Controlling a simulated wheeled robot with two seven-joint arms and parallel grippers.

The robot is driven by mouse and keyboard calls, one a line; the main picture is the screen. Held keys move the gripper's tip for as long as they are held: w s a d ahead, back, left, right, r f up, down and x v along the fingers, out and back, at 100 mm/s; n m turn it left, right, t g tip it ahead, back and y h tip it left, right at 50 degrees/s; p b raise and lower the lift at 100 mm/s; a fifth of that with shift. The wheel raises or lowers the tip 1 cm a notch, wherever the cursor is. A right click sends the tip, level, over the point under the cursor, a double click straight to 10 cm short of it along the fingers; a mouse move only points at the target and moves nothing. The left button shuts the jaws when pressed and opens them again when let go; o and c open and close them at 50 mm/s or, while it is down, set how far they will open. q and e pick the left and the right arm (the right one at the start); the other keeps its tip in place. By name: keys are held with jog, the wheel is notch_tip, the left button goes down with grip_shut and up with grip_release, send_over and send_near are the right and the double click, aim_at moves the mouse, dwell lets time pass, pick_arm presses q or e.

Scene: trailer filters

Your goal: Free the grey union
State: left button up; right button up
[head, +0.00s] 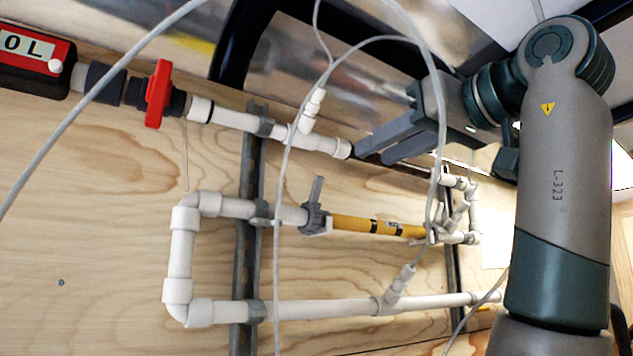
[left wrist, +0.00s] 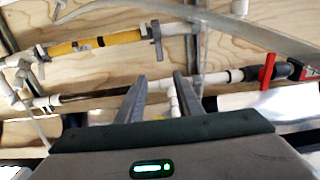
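The grey union (head: 315,218) is a grey fitting with an upright lever, between a white pipe and the yellow filter tube (head: 365,225). It also shows in the left wrist view (left wrist: 156,42), with the yellow tube (left wrist: 95,44) to its left. My left gripper (head: 370,153) is open, its two fingers apart, above and to the right of the union in the head view. In the left wrist view the gripper (left wrist: 158,77) has its fingertips near the pipe line beside the union's line, with nothing clearly held. Contact with that line cannot be told. My right gripper is not in view.
A red valve handle (head: 158,93) sits on the upper pipe line, beside a red-and-black display box (head: 35,62). White pipes (head: 340,307) run along the plywood panel (head: 110,200) on grey rails (head: 246,215). Thin pale hoses (head: 283,180) cross before the union and pipes.

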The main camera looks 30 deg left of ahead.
pick_arm(q)
jog(key=shift+w+a, duration=0.1)
jog(key=shift+a, duration=0.05)
send_near(321, 179)
jog(key=a, duration=0.1)
jog(key=p+x, duration=0.2)
jog(key=x, duration=0.6)
jog(key=shift+w+a, duration=0.25)
jog(key=shift+w, duration=0.05)
jog(key=shift+w+a, duration=0.3)
jog(key=shift+a, duration=0.4)
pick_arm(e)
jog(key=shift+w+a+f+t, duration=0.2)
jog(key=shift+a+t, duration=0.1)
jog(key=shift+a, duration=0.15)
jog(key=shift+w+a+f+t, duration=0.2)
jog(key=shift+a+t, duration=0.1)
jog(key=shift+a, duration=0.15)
pick_arm(q)
jog(key=c, duration=0.7)
grip_shut()
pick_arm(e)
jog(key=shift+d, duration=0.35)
